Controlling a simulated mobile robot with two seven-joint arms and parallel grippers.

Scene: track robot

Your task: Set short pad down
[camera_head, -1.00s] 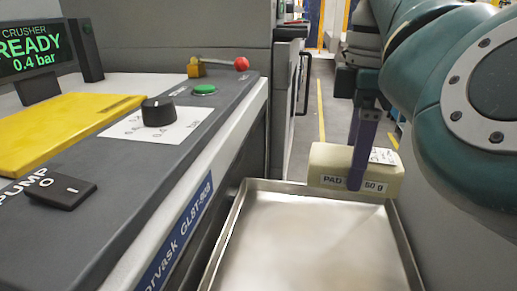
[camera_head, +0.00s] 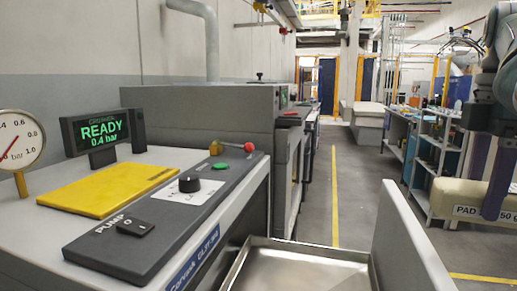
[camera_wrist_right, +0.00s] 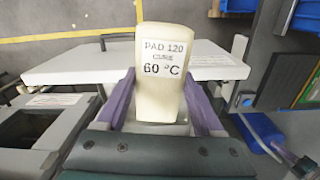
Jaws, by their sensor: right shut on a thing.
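A cream block-shaped pad (camera_head: 452,198) is at the right edge of the head view, with a "PAD" label partly covered by a finger. My right gripper (camera_head: 497,190) has purple fingers and is shut on it. In the right wrist view the pad (camera_wrist_right: 160,85) stands between the two purple fingers of the gripper (camera_wrist_right: 160,112), its face reading "PAD 120 CURE 60 °C". In the head view the pad is held up, to the right of a shallow metal tray (camera_head: 245,262). My left gripper is not in view.
The crusher bench (camera_head: 185,215) with a yellow plate (camera_head: 110,192), pump switch and knob fills the left. A grey panel (camera_head: 405,240) rises right of the tray. The wrist view shows a white surface (camera_wrist_right: 85,65) beyond the pad. An aisle with a yellow line (camera_head: 335,195) is free.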

